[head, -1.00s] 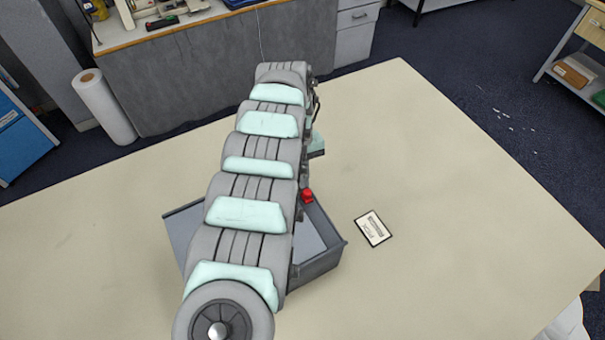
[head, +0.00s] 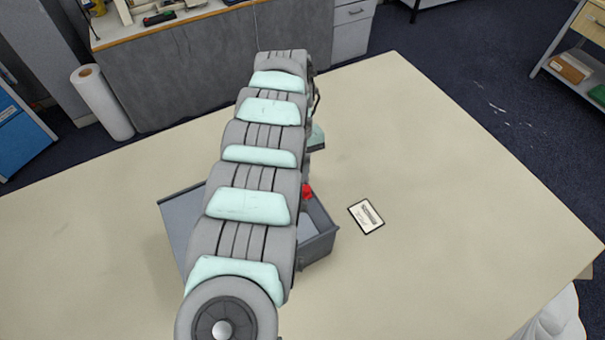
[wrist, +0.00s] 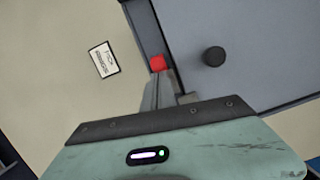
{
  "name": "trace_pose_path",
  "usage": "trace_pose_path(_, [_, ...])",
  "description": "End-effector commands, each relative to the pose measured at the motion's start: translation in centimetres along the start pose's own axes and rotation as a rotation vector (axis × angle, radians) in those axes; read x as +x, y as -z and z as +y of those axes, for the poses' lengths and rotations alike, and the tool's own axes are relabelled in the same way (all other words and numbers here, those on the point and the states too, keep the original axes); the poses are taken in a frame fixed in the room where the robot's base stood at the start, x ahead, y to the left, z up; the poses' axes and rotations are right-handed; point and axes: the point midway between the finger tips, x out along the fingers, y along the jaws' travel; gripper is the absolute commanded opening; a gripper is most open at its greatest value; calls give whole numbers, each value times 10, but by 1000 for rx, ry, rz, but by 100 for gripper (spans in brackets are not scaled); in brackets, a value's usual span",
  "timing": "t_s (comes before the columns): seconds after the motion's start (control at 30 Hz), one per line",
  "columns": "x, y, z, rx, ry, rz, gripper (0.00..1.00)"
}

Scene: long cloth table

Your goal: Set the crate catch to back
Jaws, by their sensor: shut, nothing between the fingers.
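The grey crate (head: 318,250) stands on the table, largely covered by my arm in the head view. Its red catch (head: 308,191) shows at the right-hand rim, partly hidden by my arm. In the wrist view the red catch (wrist: 158,62) sits on the crate's rim (wrist: 140,22). My gripper (wrist: 162,76) is shut and empty, with its fingertips right at the catch. I cannot tell whether they touch it. In the head view the fingers are hidden behind my arm.
A dark round object (wrist: 213,56) is inside the crate. A white card with a dark border (head: 366,217) lies on the table (head: 440,200) right of the crate. The table is clear around them. A grey cabinet (head: 190,70) stands beyond the table.

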Motion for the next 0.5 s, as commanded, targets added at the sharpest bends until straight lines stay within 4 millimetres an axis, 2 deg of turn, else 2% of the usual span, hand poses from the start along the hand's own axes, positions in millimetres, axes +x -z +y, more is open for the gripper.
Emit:
trace_pose_path(0.23, [-49,3,1,1,-3,9,0])
trace_pose_path(0.4, [-76,3,2,2,-3,14,0])
trace_pose_path(0.5, [-85,2,3,3,-1,10,0])
